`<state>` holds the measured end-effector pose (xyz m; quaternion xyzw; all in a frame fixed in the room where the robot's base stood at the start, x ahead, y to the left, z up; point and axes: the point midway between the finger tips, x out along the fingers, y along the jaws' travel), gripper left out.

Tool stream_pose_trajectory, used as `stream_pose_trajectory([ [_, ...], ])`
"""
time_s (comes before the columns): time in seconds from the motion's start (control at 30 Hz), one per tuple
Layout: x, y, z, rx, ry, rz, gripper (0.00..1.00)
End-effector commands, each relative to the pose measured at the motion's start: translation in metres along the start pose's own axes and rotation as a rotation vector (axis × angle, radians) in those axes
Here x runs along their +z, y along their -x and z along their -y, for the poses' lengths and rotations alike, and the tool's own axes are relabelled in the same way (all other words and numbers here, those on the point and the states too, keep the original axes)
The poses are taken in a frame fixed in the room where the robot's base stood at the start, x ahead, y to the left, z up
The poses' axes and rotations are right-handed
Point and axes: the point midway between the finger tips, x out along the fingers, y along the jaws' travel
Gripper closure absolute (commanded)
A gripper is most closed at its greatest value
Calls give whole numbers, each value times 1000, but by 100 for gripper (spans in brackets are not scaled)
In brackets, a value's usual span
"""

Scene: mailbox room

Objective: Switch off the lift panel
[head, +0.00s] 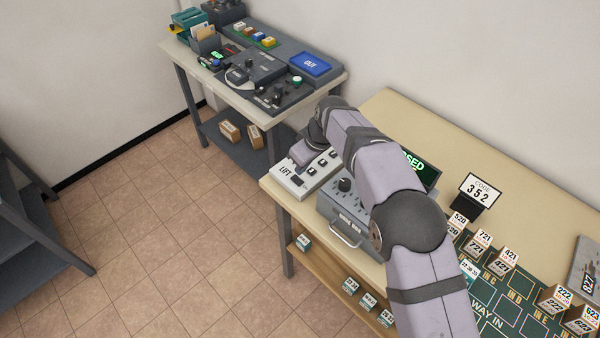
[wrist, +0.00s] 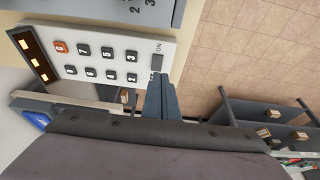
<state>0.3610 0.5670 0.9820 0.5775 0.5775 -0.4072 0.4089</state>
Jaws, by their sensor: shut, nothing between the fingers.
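The lift panel (head: 288,184) is a white slanted box marked LIFT on the near left corner of the table; my arm covers part of it. In the wrist view the panel (wrist: 118,66) shows dark numbered buttons, one red button (wrist: 61,47) and a lit amber display (wrist: 36,55). Its grey switch (wrist: 157,62) sits at the panel's end, with ON printed beside one end; the label at its other end is partly covered. My gripper (wrist: 160,82) is shut and empty, its tips close to that label end of the switch. I cannot tell whether they touch.
A grey box with a knob (head: 345,185) and a handle stands right beside the panel. A dark screen (head: 420,170), a code card (head: 480,190) and several numbered blocks are farther right. Another equipped table (head: 335,84) stands behind.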

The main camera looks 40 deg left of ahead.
Motion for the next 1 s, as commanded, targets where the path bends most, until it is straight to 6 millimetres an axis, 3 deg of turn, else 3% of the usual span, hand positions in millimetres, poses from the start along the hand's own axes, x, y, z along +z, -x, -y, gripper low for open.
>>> stream_pose_trajectory([
  [0.3, 0, 53, -1, 3, -1, -5, 100],
  [0.43, 0, 68, -1, 2, -1, -4, 100],
  [0.63, 0, 78, 0, 2, -1, -3, 100],
  [1.0, 0, 78, 0, 1, 0, -3, 100],
])
